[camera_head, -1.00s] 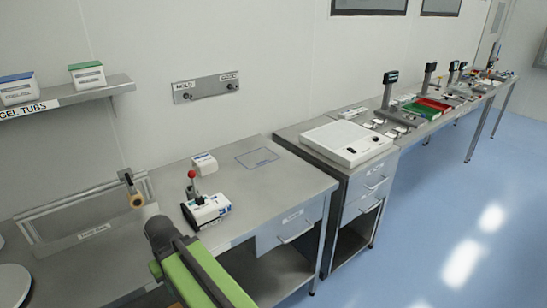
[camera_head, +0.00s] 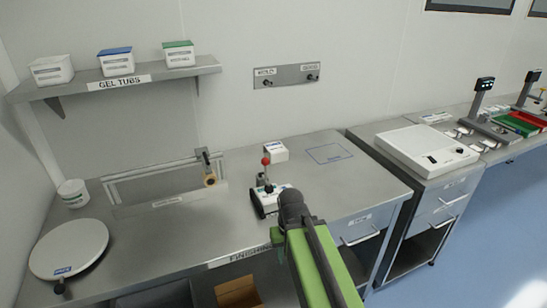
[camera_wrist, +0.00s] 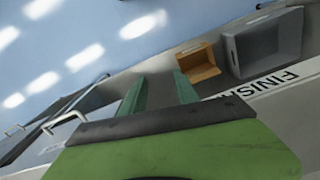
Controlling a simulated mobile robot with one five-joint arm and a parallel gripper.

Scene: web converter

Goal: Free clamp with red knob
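The clamp with the red knob (camera_head: 265,161) stands on the steel bench in the head view. Its upright lever carries the red ball, and its base meets a white block with dark markings (camera_head: 270,200). My green arm reaches up from the bottom of the head view and ends just in front of the clamp, nearer the camera. The arm hides my fingers there. In the wrist view my gripper (camera_wrist: 160,90) shows two green fingers apart, with nothing between them. The wrist view looks past the bench's front edge toward the floor, and the clamp is not in it.
A white box (camera_head: 276,151) sits behind the clamp. A round white plate (camera_head: 69,249) lies at far left. A tub shelf (camera_head: 120,78) hangs above.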

